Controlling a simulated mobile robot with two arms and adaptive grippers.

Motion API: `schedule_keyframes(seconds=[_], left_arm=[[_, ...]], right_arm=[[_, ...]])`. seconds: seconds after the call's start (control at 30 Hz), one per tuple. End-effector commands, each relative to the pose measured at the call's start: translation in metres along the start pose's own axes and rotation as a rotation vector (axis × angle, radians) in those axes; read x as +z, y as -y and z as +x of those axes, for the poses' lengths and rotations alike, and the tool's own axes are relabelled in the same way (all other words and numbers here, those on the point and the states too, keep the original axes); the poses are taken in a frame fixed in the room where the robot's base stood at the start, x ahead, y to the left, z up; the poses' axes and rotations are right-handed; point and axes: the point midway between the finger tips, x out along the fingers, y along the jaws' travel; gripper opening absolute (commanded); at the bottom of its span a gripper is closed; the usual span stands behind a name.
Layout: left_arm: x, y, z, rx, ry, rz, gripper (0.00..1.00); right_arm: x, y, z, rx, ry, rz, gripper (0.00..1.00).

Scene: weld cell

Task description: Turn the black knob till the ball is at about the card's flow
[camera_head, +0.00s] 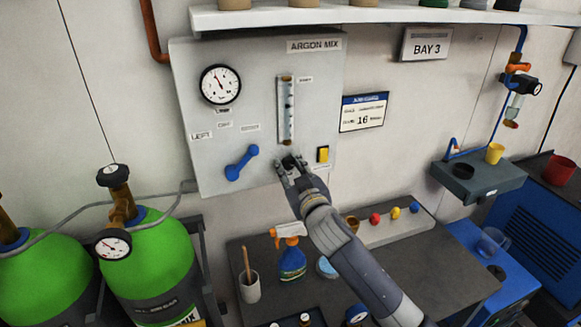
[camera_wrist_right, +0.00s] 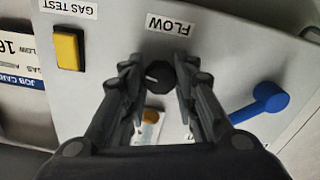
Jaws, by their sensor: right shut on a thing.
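The black knob (camera_wrist_right: 159,75) sits on the grey panel (camera_head: 205,110), with a white mark pointing left in the wrist view. My right gripper (camera_head: 288,166) is shut on the knob, one finger on each side; in the head view it largely covers the knob. The flow tube (camera_head: 286,110) stands upright above the knob. Its ball is too small to make out for certain. The job card (camera_head: 363,112) to its right shows a large 16. In the wrist view the FLOW label (camera_wrist_right: 169,25) is upside down. My left gripper is not in view.
A yellow gas test button (camera_head: 323,154) is right of the knob, and a blue lever (camera_head: 241,163) is left of it. A round gauge (camera_head: 220,85) is at the panel's upper left. A spray bottle (camera_head: 291,253) stands on the bench below. Green cylinders (camera_head: 150,255) stand at the left.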

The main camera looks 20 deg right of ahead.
Motion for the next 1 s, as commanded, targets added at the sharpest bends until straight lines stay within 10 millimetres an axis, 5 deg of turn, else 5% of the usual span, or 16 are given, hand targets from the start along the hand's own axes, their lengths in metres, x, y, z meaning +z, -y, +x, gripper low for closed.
schedule_keyframes(seconds=[0.1, 0.13, 0.2, 0.63, 1.0], left_arm=[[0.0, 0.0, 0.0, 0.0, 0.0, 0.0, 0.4], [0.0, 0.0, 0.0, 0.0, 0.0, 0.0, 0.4], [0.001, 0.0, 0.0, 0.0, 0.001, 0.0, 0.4], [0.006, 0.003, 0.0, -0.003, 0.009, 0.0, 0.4], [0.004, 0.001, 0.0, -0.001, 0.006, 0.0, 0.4]], right_arm=[[-0.001, -0.001, 0.0, 0.001, -0.002, 0.0, 0.03], [-0.001, -0.001, 0.0, 0.001, -0.002, 0.001, 0.34], [-0.001, 0.0, 0.0, 0.001, -0.002, 0.001, 0.47], [0.001, 0.0, -0.007, -0.001, 0.0, 0.002, 0.47], [0.002, 0.001, -0.075, -0.001, 0.001, 0.003, 0.47]])
